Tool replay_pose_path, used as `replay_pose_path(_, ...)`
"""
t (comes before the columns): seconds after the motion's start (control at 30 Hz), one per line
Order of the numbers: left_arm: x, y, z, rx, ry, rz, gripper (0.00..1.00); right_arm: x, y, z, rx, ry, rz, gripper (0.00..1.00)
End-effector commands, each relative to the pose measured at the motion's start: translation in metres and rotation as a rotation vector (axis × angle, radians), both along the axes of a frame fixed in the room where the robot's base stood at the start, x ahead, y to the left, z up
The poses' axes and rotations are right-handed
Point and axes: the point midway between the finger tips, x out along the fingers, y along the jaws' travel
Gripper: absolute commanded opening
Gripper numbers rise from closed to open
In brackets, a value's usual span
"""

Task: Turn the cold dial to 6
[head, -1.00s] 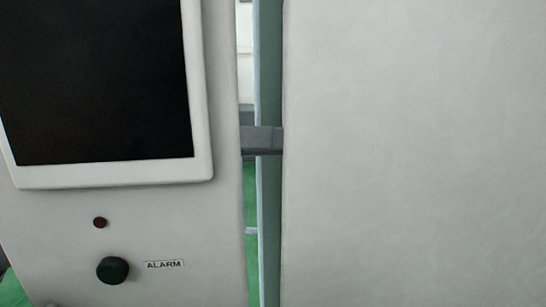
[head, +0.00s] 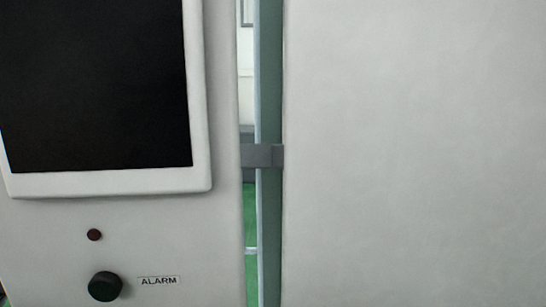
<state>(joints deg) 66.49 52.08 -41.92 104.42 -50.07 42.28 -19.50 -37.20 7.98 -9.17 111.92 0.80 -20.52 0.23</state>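No dial marked cold shows in the head view. A dark round knob (head: 105,286) sits low on the light grey panel (head: 215,245) at the left, beside a small label (head: 159,281) that reads ALARM. A small dark red round part (head: 94,235), like a lamp or button, is above the knob. Neither of my grippers is in view.
A black screen (head: 95,85) in a white frame fills the upper left. A large plain light grey panel (head: 415,150) fills the right. Between them is a narrow gap with a grey-green post (head: 269,230) and a grey bracket (head: 262,156). Green floor shows through the gap.

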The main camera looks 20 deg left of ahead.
Motion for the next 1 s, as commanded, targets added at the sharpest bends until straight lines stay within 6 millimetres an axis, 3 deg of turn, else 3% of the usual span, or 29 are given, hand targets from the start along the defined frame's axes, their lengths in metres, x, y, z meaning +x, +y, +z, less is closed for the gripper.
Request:
replay_pose_path(0.27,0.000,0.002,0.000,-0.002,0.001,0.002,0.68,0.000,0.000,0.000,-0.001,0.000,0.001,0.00)
replay_pose_path(0.7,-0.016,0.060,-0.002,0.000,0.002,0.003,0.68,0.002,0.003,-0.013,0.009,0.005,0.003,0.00)
replay_pose_path(1.0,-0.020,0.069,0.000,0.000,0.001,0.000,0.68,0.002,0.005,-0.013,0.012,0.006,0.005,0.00)
